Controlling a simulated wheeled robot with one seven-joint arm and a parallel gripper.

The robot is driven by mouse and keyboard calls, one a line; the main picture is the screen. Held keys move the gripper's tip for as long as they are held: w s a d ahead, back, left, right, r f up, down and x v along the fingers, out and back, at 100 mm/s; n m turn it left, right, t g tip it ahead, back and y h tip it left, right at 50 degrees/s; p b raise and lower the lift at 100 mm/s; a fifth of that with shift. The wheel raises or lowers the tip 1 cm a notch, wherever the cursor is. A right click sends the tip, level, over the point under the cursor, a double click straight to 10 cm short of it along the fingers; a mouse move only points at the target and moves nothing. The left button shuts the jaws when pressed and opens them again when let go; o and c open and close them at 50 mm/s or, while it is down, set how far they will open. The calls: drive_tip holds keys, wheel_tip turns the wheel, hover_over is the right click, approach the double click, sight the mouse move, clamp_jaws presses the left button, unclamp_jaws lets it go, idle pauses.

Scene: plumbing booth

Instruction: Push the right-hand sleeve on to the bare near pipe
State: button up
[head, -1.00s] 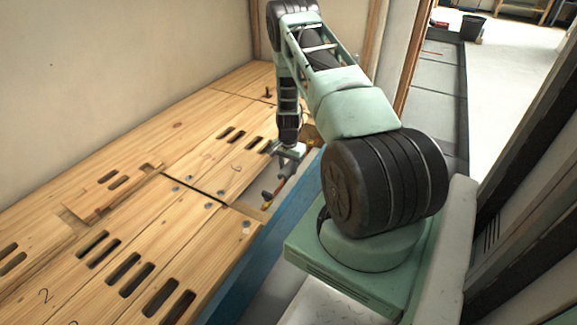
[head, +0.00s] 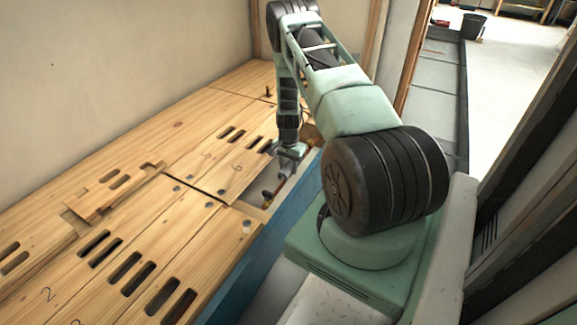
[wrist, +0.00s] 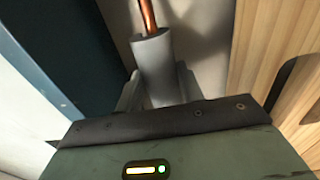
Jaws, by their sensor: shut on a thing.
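In the wrist view a grey foam sleeve (wrist: 154,66) stands between the two fingers of my gripper (wrist: 157,88), which is shut on it. A copper pipe (wrist: 147,16) comes out of the sleeve's far end; the sleeve is around it there. The sleeve's near end is hidden by the gripper body. In the head view my gripper (head: 288,163) reaches down into the gap at the right edge of the wooden floor; the sleeve and pipe are too small and covered to make out there.
Wooden boards (head: 206,242) with slots lie left of the gap. A blue edge (head: 262,238) runs along its right side. In the wrist view a board (wrist: 273,45) is close on the right.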

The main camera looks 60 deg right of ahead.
sight(288, 165)
drive_tip(key=shift+f, duration=0.2)
drive_tip(key=shift+f+b, duration=0.65)
drive_tip(key=shift+f, duration=0.45)
drive_tip(key=shift+f, duration=0.5)
idle(0.4)
drive_tip(key=o, duration=0.8)
drive_tip(key=shift+c, duration=0.2)
drive_tip(key=shift+r, duration=0.15)
wheel_tip(288, 165, up, 17)
drive_tip(key=p, duration=0.8)
drive_tip(key=shift+r, duration=0.1)
